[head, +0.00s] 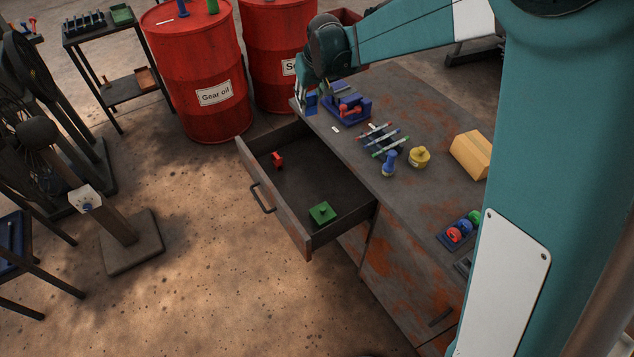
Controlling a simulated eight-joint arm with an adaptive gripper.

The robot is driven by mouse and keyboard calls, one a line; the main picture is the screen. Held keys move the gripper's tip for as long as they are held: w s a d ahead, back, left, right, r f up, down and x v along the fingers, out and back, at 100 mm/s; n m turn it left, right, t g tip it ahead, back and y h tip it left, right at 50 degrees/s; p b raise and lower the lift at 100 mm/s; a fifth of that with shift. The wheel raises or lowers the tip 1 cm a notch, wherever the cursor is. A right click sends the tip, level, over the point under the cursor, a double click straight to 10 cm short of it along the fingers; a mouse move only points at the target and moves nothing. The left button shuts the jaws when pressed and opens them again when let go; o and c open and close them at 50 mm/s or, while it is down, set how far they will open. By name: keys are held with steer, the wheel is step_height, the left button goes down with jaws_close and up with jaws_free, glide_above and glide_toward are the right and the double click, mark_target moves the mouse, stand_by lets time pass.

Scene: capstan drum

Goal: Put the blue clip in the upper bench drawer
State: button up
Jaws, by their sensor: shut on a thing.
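The bench drawer (273,212) is pulled out from the rusty grey bench (420,180). A small red clip-like piece (277,160) lies inside near its far end, and a green block with a knob (322,212) lies near its near end. My gripper (307,98) is above the bench's far left corner, past the far end of the drawer. It is shut on a small blue piece, which looks like the blue clip (311,104). The arm's wrist and the small size hide details of the grasp.
On the bench stand a blue holder with red parts (348,107), a rack of coloured rods (384,140), a blue piece (389,162), a yellow pot (419,157) and a yellow block (472,155). Red drums (205,75) stand behind. The drawer's middle is clear.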

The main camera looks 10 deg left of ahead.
steer(key=n, duration=0.2)
glide_above(290, 182)
step_height(290, 182, down, 24)
steer(key=shift+y, duration=0.3)
steer(key=shift+s+a, duration=0.1)
steer(key=shift+f+b, duration=0.65)
steer(key=shift+f, duration=2.35)
steer(key=shift+f, duration=1.9)
steer(key=shift+f+b, duration=0.15)
steer(key=shift+b, duration=0.3)
steer(key=o, duration=0.8)
